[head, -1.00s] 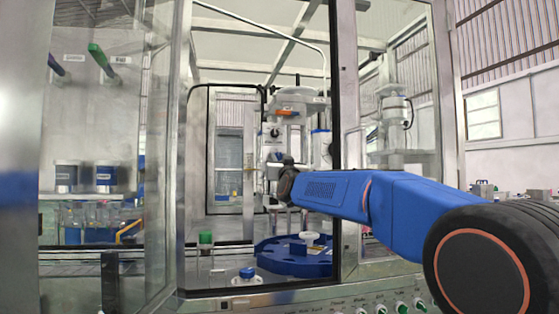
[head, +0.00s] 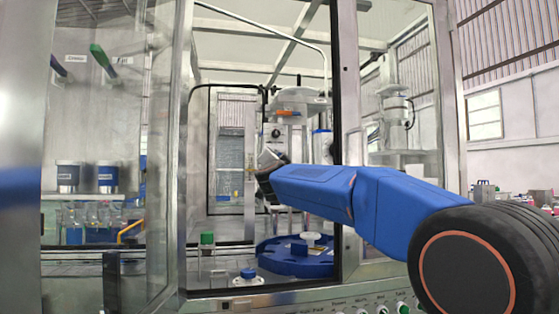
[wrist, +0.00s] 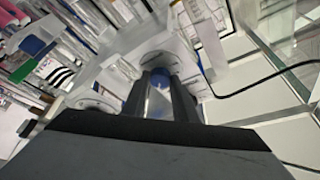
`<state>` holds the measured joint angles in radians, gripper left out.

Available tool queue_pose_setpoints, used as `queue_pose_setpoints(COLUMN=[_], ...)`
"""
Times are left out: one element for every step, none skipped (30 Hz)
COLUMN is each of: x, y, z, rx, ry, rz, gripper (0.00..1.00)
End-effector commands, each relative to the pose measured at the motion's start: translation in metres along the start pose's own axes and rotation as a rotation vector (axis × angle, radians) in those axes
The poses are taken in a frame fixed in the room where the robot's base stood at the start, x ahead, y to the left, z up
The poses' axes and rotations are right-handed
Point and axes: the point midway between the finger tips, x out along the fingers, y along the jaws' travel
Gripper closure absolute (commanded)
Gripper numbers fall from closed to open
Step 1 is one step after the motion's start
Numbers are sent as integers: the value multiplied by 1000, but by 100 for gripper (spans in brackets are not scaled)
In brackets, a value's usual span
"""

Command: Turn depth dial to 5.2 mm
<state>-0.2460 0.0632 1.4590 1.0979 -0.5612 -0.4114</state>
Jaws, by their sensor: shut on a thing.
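The crimping machine's head (head: 296,112) stands inside the framed enclosure in the head view. My gripper (wrist: 160,82) reaches in from the right and is at the front of this machine. In the wrist view its two dark fingers are shut on a small round grey part, which I take to be the depth dial (wrist: 155,60). A bluish patch shows between the fingers. The dial's scale and reading cannot be made out. In the head view my wrist hides the dial and the fingertips.
A blue round carrier (head: 290,262) lies below my gripper. A green-capped vial (head: 207,241) and a blue-capped piece (head: 248,276) stand in front-left of it. The dark door post (head: 338,110) is close to my arm. A black cable (wrist: 265,78) runs at the right in the wrist view.

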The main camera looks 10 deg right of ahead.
Motion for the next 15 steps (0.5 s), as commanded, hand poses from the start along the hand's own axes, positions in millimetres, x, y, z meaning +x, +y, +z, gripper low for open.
queue_pose_setpoints(x=[0, 0, 0, 0, 0, 0, 0, 0, 0, 0, 0, 0, 0, 0, 0], y=[0, 0, 0, 0, 0, 0, 0, 0, 0, 0, 0, 0, 0, 0, 0], z=[1, 0, 0, 0, 0, 0, 0, 0, 0, 0, 0, 0, 0, 0, 0], rx=[12, 20, 27, 32, 35, 40, 42, 44, 46, 47, 47, 47, 47, 47, 47], ry=[0, 0, 0, 1, 1, 1, 1, 1, 1, 1, 1, 1, 1, 1, 1], rz=[6, 9, 12, 14, 16, 18, 19, 20, 20, 21, 21, 21, 21, 21, 21], gripper=[96, 96, 96, 96, 96, 96, 96, 96, 96, 96, 96, 96, 96, 96, 96])
